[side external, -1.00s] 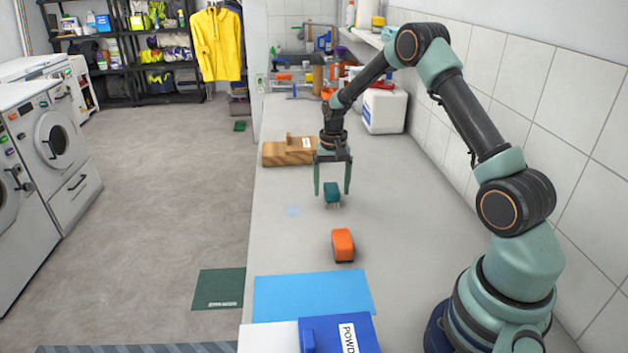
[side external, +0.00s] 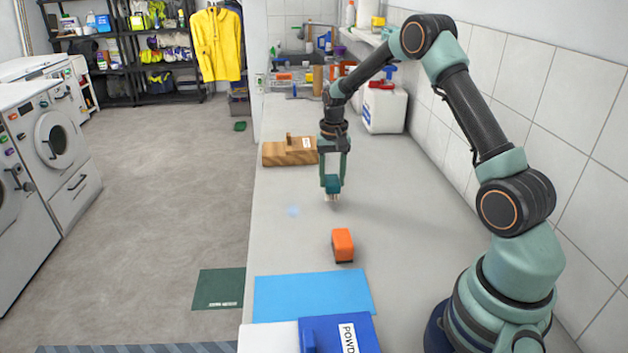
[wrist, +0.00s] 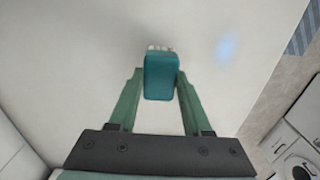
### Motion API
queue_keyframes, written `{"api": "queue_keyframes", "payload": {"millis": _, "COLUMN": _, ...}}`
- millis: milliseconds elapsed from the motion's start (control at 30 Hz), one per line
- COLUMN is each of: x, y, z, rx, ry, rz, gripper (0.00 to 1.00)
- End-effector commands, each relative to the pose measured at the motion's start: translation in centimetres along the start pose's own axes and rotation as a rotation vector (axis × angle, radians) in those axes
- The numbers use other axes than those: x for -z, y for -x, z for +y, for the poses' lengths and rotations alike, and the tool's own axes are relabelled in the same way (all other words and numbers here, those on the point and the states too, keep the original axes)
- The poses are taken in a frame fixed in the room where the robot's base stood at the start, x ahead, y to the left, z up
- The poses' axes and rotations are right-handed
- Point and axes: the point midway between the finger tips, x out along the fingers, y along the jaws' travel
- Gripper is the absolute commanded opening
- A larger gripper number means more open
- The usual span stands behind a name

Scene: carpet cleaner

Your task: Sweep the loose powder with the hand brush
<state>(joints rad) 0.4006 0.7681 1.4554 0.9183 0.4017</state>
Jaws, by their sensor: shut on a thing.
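The teal hand brush (side external: 333,185) has pale bristles pointing down at the bench top. My gripper (side external: 332,180) is shut on its block, with one finger on each side. In the wrist view the brush (wrist: 161,76) sits between the fingertips of my gripper (wrist: 160,85), its bristles just showing at the far edge. A faint pale-blue patch (side external: 292,210), which looks like the loose powder, lies on the bench to the left of the brush. The patch (wrist: 227,48) is up and right of the brush in the wrist view. The brush and patch are apart.
An orange block with a dark underside (side external: 343,245) stands nearer the camera. A blue mat (side external: 312,296) and a blue box marked POWD (side external: 342,336) lie at the front. A wooden block (side external: 289,152) is behind the gripper. A white jug (side external: 385,108) stands by the wall.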

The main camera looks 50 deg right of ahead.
Motion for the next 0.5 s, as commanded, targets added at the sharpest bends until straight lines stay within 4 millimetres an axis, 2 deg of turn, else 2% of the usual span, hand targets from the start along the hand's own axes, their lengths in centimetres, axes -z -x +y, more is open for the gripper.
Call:
{"api": "queue_keyframes", "payload": {"millis": 300, "x": 0.1, "y": 2.4, "z": 0.0, "rx": 0.001, "ry": 0.000, "rz": 0.003, "gripper": 0.00}}
{"api": "queue_keyframes", "payload": {"millis": 500, "x": 0.0, "y": 3.3, "z": 0.0, "rx": 0.001, "ry": 0.000, "rz": 0.002, "gripper": 0.00}}
